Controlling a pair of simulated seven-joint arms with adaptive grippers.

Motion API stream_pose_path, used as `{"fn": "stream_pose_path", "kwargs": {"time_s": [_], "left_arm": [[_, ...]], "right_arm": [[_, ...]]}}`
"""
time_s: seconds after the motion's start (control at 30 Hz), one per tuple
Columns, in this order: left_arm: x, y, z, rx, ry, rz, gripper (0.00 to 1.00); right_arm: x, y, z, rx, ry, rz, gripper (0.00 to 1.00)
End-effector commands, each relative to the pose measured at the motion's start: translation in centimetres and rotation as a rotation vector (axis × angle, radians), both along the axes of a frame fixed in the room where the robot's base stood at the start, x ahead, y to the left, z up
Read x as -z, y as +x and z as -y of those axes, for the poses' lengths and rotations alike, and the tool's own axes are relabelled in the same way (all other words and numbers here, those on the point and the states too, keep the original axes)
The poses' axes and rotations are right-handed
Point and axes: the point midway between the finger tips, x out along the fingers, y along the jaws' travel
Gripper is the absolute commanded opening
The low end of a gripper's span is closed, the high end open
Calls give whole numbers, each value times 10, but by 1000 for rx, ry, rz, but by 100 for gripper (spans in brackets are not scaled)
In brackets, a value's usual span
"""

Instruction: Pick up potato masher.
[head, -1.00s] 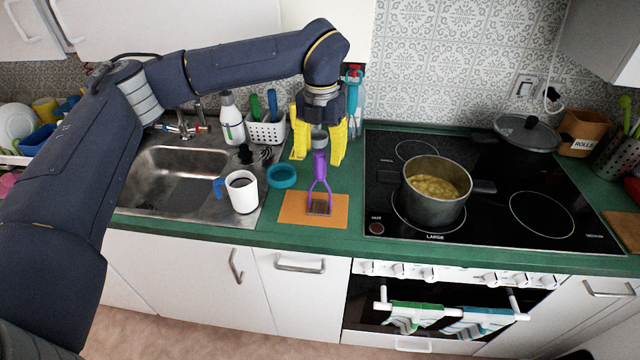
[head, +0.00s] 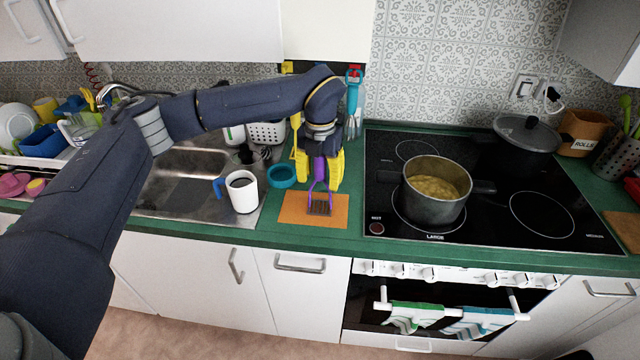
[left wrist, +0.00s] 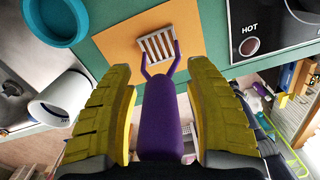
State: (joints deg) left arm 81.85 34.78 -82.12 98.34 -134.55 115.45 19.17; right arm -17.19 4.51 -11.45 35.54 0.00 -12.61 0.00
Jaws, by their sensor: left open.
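The potato masher has a purple handle and a slotted metal head (head: 320,207). It stands upright, head down, on an orange board (head: 292,208) on the green counter. My left gripper (head: 318,172), with yellow fingers, is open and reaches down around the masher's handle. In the left wrist view the purple handle (left wrist: 165,128) lies between the two yellow fingers, with a gap on each side. The masher's head (left wrist: 157,45) rests on the board (left wrist: 125,42) beyond the fingertips. My right gripper is not in view.
A teal ring-shaped dish (head: 281,177) and a white mug (head: 243,193) of dark liquid stand left of the board. The black hob (head: 500,215) with a pot (head: 433,207) of yellowish food is to the right. The sink (head: 170,190) is at left.

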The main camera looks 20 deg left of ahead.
Motion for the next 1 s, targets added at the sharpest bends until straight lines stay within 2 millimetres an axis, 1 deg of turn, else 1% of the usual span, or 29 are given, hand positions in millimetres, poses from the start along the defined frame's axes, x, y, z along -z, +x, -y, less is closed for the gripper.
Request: {"fn": "stream_pose_path", "kwargs": {"time_s": [0.2, 0.23, 0.7, 0.73, 1.0], "left_arm": [[0, 0, 0, 0, 0, 1, 54], [0, 0, 0, 0, 0, 0, 56], [0, 0, 0, 0, 0, 0, 1], [0, 0, 0, 0, 0, 0, 0], [0, 0, 0, 0, -1, 0, 0]], "right_arm": [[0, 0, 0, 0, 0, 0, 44], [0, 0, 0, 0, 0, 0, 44], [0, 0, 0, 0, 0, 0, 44], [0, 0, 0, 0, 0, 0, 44], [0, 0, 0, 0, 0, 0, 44]]}}
